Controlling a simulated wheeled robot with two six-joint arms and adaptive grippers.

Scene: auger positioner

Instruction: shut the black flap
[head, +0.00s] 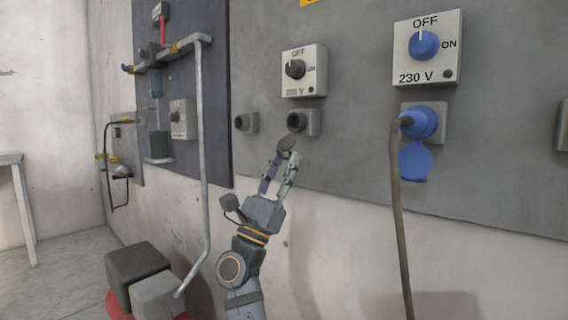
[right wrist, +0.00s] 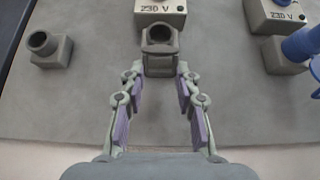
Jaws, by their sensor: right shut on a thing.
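The black flap (head: 287,143) hangs open below the round mouth of the dark socket (head: 298,121) on the grey wall panel. In the right wrist view the socket (right wrist: 158,34) is straight ahead, its opening uncovered, with the flap (right wrist: 158,66) below it. My right gripper (head: 284,159) reaches up from below, its fingertips on either side of the flap. In the right wrist view the right gripper (right wrist: 160,72) is shut on the flap, one finger at each side edge. My left gripper is not in view.
A switch box (head: 304,70) marked OFF sits above the socket. A similar dark socket (head: 245,123) is to its left. At right, a blue socket (head: 424,121) holds a plug with a hanging cable (head: 400,230). A grey pipe (head: 203,140) runs down at left.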

